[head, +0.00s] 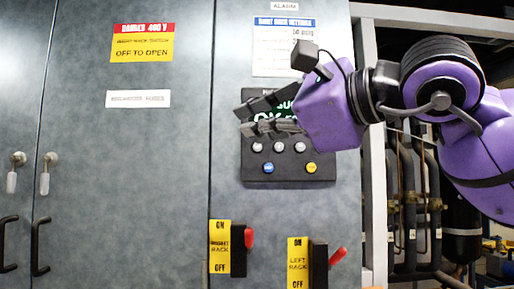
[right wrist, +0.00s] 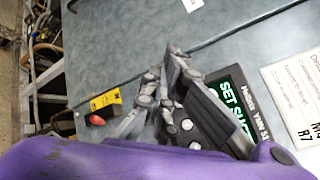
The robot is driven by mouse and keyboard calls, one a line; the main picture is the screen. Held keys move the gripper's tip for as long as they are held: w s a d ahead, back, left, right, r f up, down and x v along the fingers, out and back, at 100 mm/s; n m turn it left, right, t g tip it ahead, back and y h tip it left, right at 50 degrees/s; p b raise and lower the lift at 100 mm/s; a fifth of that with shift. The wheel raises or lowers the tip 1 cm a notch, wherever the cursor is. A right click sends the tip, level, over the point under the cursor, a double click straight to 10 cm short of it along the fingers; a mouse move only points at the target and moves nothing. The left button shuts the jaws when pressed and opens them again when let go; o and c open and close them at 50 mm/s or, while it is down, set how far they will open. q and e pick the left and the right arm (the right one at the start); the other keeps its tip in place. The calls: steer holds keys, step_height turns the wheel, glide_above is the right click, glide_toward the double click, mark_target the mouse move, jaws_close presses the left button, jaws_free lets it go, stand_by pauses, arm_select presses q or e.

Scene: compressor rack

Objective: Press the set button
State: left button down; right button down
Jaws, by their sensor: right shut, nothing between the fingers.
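The dark control panel (head: 248,178) is on the grey cabinet front. It carries a row of three grey buttons (head: 278,146), with a blue button (head: 268,168) and a yellow button (head: 311,168) below. Button labels are too small to read. The panel's screen (right wrist: 233,103) shows green lettering beginning "SET SU" in the right wrist view; my gripper partly hides it in the head view. My right gripper (head: 243,119) is shut and empty, in front of the panel's upper part, above the buttons. Contact with the panel cannot be told. My left gripper is out of view.
Below the panel are the right rack switch (head: 238,250) and left rack switch (head: 318,265), both with red handles. Cabinet door handles (head: 40,247) are at left. Pipes (head: 408,200) and an open frame lie to the right. The cabinet front left of the panel is mostly flat.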

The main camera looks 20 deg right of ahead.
mark_target(257, 147)
steer(key=w+d, duration=0.2)
steer(key=w, duration=0.6)
steer(key=shift+w+d, duration=0.15)
steer(key=shift+w, duration=0.05)
stand_by(0.6)
stand_by(0.7)
steer(key=shift+w+d+p, duration=0.15)
steer(key=shift+w+p, duration=0.2)
steer(key=shift+w, duration=0.05)
steer(key=shift+w+d, duration=0.1)
steer(key=shift+w, duration=0.3)
stand_by(0.7)
steer(key=shift+s+a+f, duration=0.1)
steer(key=shift+s+a, duration=0.1)
steer(key=shift+s, duration=0.6)
